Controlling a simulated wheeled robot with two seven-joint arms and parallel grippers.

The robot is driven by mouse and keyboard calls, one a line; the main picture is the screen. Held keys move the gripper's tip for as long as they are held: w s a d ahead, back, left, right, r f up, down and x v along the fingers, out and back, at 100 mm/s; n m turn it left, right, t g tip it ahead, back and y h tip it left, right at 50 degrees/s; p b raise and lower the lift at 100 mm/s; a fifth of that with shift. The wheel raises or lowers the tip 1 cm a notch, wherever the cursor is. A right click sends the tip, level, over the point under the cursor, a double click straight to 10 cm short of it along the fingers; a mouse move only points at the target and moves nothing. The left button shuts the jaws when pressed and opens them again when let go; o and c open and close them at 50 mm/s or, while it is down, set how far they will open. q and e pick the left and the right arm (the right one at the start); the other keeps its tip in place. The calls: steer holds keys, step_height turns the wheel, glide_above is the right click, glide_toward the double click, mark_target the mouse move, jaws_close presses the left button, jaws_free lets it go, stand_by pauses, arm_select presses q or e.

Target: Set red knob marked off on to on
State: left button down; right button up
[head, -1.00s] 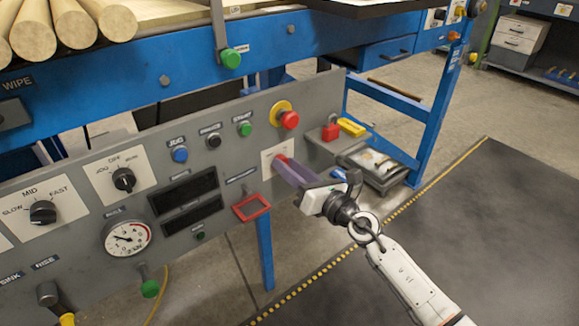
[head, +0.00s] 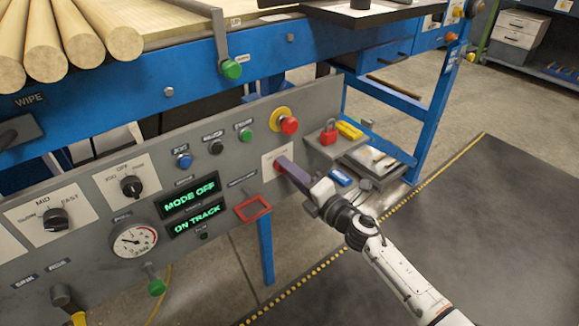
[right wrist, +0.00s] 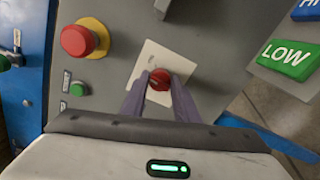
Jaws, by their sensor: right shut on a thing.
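The red knob (right wrist: 159,79) sits on a white plate (right wrist: 149,60) on the grey control panel. In the right wrist view my right gripper (right wrist: 160,88) has a finger on each side of the knob and is shut on it. In the head view my right gripper (head: 281,163) reaches the white plate (head: 268,157) from the right, and its fingers hide the knob. The plate's markings are too small to read. Two panel displays are lit: "MODE OFF" (head: 191,196) and "ON TRACK" (head: 195,223). My left gripper is not in view.
A red mushroom button (head: 290,125) on a yellow base is just above the knob plate. A red padlock (head: 328,136) and a yellow item (head: 350,131) rest on a shelf to the right. A red frame (head: 253,208) juts out below. The dark floor mat (head: 480,230) is clear.

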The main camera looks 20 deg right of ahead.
arm_select(q)
steer(key=p, duration=0.1)
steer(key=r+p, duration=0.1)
steer(key=p, duration=0.1)
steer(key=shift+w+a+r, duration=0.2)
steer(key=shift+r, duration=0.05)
arm_select(e)
steer(key=m, duration=0.7)
steer(key=shift+f, duration=0.1)
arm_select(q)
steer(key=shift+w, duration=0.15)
arm_select(e)
steer(key=shift+m, duration=0.3)
steer(key=o, duration=1.1)
steer(key=shift+c, duration=0.2)
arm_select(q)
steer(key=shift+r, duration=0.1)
arm_select(e)
steer(key=shift+s, duration=0.1)
